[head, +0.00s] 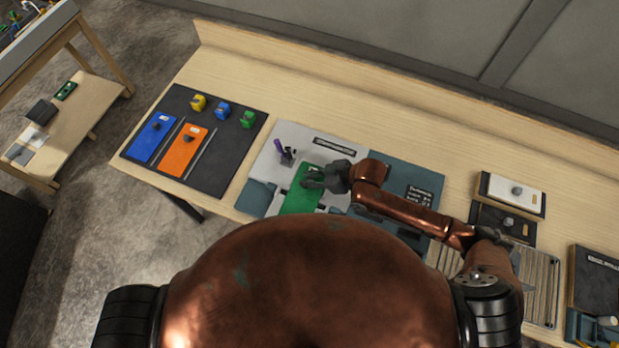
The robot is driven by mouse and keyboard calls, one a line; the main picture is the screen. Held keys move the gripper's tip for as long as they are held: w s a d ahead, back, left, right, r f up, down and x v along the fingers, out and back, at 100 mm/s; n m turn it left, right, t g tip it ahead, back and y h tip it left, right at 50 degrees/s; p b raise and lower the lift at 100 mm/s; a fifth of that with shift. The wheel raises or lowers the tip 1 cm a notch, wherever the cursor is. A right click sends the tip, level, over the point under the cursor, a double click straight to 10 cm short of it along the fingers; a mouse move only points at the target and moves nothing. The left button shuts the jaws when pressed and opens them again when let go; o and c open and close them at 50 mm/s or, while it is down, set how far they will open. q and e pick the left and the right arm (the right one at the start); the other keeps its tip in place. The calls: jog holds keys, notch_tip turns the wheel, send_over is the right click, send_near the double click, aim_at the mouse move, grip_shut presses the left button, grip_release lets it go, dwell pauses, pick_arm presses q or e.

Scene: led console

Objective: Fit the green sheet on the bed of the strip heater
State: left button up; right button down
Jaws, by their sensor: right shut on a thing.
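The green sheet (301,200) lies over the light grey panel of the strip heater (262,172), near the middle of the bench. My right gripper (312,180) is at the sheet's upper part, shut on it, and covers some of it. I cannot tell whether the sheet rests flat on the bed or is held slightly above it. My left gripper does not show.
A dark mat (225,160) to the left holds a blue sheet (152,138), an orange sheet (183,150) and small yellow, blue and green blocks. A white plate (513,193) and a slatted rack (540,285) lie to the right. Bare wood runs along the back.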

jog(key=shift+f, duration=0.3)
dwell(0.5)
jog(key=c, duration=1.7)
grip_release()
jog(key=shift+c, duration=0.2)
jog(key=v, duration=1.2)
jog(key=shift+d, duration=0.1)
